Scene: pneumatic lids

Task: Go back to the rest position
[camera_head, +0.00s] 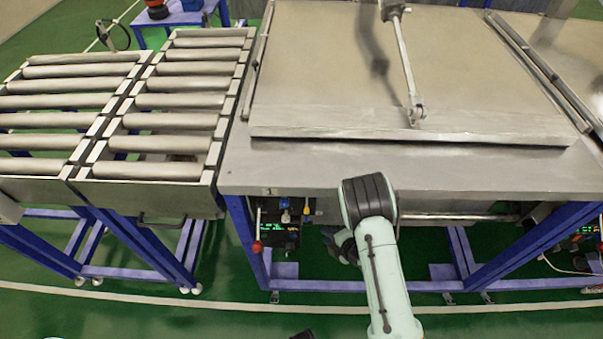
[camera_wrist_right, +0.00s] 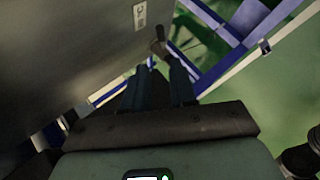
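My right arm rises from the bottom of the head view, and its dark gripper (camera_head: 340,245) is partly hidden beside the wrist, in front of the metal table (camera_head: 400,170). In the right wrist view the two dark fingers (camera_wrist_right: 161,88) stand a little apart with nothing seen between them. A control lever with a red knob (camera_head: 257,247) is under the table's front edge, left of the gripper in the head view. In the right wrist view a dark-knobbed lever (camera_wrist_right: 159,48) shows beyond the fingertips, apart from them.
A large flat metal lid (camera_head: 310,80) lies on the table, with a pneumatic rod (camera_head: 405,60) attached. Roller conveyors (camera_head: 165,100) stand at the left. Blue table legs (camera_head: 245,240) flank the space below. The green floor (camera_head: 200,315) in front is mostly clear.

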